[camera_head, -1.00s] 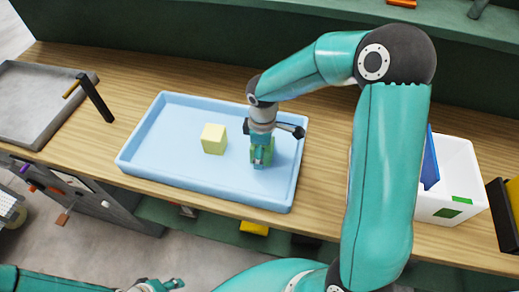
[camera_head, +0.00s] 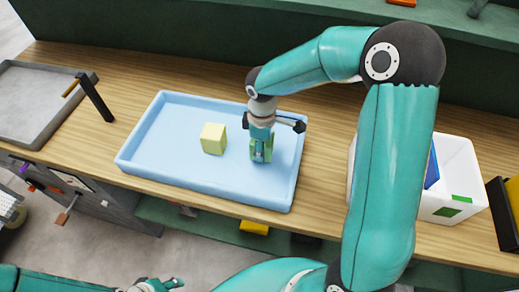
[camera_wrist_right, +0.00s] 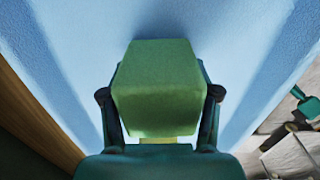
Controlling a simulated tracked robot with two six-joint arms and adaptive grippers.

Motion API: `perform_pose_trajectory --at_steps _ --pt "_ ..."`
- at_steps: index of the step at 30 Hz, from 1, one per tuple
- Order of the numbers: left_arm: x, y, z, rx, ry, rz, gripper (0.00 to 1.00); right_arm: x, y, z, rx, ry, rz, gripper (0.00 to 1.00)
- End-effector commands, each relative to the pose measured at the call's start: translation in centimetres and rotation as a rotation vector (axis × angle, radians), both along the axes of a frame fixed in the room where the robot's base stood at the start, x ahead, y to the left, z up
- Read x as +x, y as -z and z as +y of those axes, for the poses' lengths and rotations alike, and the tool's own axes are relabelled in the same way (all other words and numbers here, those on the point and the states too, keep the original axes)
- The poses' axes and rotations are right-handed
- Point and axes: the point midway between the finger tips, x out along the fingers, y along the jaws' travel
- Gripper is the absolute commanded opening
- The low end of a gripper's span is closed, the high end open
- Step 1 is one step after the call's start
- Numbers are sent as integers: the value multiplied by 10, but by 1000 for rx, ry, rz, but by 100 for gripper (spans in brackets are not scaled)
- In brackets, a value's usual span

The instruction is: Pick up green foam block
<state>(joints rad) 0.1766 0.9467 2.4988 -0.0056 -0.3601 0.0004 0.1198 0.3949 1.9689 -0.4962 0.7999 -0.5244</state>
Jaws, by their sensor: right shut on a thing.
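The green foam block (camera_wrist_right: 158,88) sits between the two fingers of my right gripper in the right wrist view, with a finger against each side. In the head view my right gripper (camera_head: 261,156) points down over the right half of the blue tray (camera_head: 190,106), and the block is mostly hidden by the fingers. My right gripper is shut on the block. I cannot tell whether a small gap lies under it. My left gripper (camera_head: 166,285) is at the bottom edge of the head view, away from the tray; its finger opening is unclear.
A pale yellow foam block (camera_head: 213,139) lies in the tray, left of my right gripper. A white bin (camera_head: 465,165) with blue and green pieces stands right of my right arm.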

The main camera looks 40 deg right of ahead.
Motion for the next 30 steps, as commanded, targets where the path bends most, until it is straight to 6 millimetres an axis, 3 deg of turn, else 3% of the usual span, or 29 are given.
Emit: perform_pose_trajectory --at_steps 5,18,24,30 --pt "0 2 0 0 0 0 40 2 -33 0 0 1 -9 38" --pt "0 5 0 0 0 0 40 2 -148 1 1 -1 -7 38" --pt "0 4 0 0 0 0 40 1 -175 1 1 -2 -4 38" --pt "0 4 0 0 0 0 40 1 -183 1 1 -2 -1 38"
